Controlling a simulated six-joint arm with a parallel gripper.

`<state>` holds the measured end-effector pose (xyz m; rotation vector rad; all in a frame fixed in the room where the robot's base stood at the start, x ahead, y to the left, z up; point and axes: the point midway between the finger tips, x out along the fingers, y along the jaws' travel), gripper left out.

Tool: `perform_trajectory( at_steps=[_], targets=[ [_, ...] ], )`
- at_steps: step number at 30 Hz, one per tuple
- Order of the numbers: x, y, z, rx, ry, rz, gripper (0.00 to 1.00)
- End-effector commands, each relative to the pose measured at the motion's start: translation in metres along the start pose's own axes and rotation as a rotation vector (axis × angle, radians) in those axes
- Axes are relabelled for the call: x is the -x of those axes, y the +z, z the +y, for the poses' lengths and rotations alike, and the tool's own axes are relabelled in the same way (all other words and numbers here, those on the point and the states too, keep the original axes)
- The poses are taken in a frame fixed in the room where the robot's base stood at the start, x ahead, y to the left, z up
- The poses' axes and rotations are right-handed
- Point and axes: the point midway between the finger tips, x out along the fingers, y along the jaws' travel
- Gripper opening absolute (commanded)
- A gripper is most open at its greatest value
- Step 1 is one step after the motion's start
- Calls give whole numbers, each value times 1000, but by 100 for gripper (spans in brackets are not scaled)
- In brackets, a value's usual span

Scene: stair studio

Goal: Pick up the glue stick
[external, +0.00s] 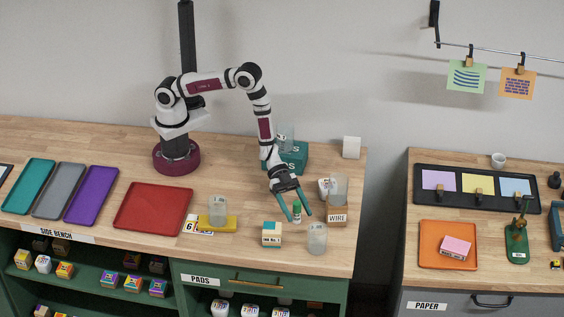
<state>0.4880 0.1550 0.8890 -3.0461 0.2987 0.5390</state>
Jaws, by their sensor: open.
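A small upright green and white stick (297,212), which looks like the glue stick, stands on the wooden side bench near its right end. My gripper (296,216) points down over it with its two teal fingers spread. One finger is to the left of the stick and the other to the right. The gripper is open. I cannot tell whether either finger touches the stick. The gripper body partly hides the stick's top.
A red tray (153,208) lies to the left. A gap separates the bench from the paper counter (480,262).

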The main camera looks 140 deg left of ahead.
Motion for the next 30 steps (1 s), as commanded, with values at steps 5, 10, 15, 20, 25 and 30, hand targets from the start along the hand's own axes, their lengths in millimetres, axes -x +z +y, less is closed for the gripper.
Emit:
perform_trajectory(
  at_steps=[5, 10, 15, 20, 25, 30],
  targets=[
    [0, 0, 0, 0, 0, 0, 57],
    [0, 0, 0, 0, 0, 0, 26],
    [1, 0, 0, 0, 0, 0, 0],
    [1, 0, 0, 0, 0, 0, 0],
    [1, -2, 0, -1, 0, 0, 0],
    [6, -17, 0, -2, -1, 2, 0]
  ],
)
